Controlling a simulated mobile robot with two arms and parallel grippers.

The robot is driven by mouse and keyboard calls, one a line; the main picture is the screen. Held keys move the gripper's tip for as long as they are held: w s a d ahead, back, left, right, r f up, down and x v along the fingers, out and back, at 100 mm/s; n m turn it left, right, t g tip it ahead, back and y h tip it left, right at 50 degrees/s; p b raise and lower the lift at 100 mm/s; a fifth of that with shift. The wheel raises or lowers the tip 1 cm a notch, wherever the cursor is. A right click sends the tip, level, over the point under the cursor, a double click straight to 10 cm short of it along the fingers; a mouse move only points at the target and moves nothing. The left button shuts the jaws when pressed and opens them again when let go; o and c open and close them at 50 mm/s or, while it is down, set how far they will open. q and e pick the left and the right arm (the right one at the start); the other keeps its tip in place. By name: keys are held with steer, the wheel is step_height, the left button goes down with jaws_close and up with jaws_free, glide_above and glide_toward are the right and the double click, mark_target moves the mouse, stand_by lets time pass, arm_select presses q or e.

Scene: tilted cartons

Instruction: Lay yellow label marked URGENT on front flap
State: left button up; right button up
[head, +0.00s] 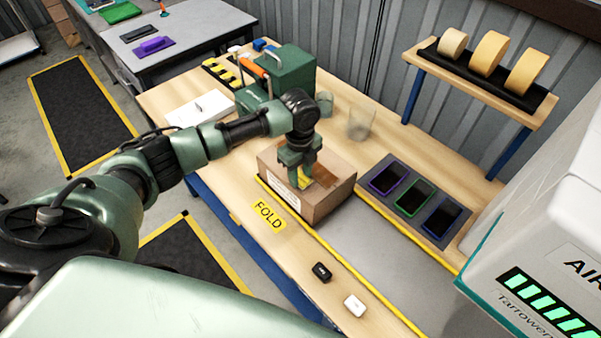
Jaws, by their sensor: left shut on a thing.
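A brown cardboard carton (325,201) stands on the wooden workbench, by the yellow line and the FOLD marking. My left gripper (300,180) points down at the top of the carton. It is shut on a small yellow piece, the yellow label (304,182), which is mostly hidden by the fingers. The word on it cannot be read. Whether the label touches the carton's front flap cannot be told. My right gripper is not in view.
A tray with purple, green and blue framed slots (416,198) lies right of the carton. A clear cup (361,124) and a green toolbox (290,75) stand behind. A black item (321,272) and a white item (355,304) lie near the front. A tape-roll shelf (480,82) rises at the back right.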

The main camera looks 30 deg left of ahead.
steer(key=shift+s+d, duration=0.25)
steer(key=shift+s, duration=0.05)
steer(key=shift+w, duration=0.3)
arm_select(q)
steer(key=shift+f, duration=0.2)
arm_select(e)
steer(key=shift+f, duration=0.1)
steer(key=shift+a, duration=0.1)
arm_select(q)
steer(key=o, duration=1.1)
steer(key=shift+c, duration=0.2)
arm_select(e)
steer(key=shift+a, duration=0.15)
arm_select(q)
steer(key=shift+o, duration=0.2)
steer(key=o, duration=0.5)
